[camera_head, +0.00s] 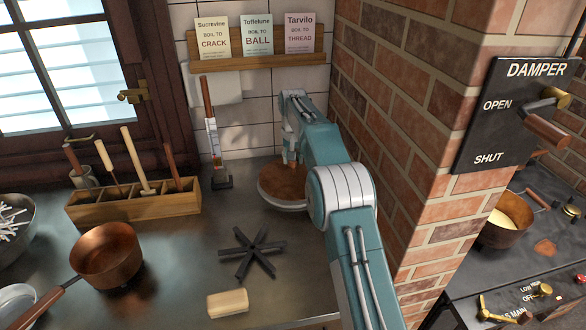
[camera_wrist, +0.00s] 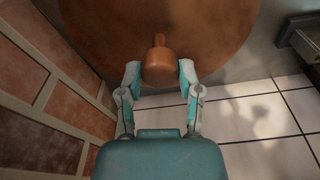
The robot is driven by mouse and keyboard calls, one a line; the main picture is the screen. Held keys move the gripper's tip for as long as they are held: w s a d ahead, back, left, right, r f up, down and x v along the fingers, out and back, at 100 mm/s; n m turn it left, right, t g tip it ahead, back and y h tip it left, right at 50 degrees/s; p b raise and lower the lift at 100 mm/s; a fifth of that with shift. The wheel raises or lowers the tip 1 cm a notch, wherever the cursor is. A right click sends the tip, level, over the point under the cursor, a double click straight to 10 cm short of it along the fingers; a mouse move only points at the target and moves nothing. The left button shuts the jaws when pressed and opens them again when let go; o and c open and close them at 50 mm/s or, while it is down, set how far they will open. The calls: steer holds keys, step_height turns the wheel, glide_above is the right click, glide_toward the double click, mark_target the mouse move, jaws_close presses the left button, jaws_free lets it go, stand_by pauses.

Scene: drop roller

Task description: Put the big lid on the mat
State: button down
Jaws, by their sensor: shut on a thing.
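The big lid (camera_head: 278,184) is a broad, round, brown disc at the back of the counter, beside the brick pillar. It also fills the top of the wrist view (camera_wrist: 215,35), where an orange-brown knob (camera_wrist: 158,66) stands on it. My gripper (camera_wrist: 160,72) is shut on this knob from both sides; in the head view my gripper (camera_head: 290,155) is above the lid, partly behind my arm. A pale rim shows under the lid's front edge; I cannot tell whether the lid touches what is beneath. I cannot pick out the mat with certainty.
A dark star-shaped trivet (camera_head: 252,252) lies mid-counter, with a pale block (camera_head: 228,303) in front. A copper pan (camera_head: 106,255) and a wooden tool rack (camera_head: 133,205) stand left. The brick pillar (camera_head: 400,130) is close on the right.

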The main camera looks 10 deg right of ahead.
mark_target(293, 167)
steer(key=shift+f, duration=1.7)
steer(key=shift+c, duration=1.3)
jaws_free()
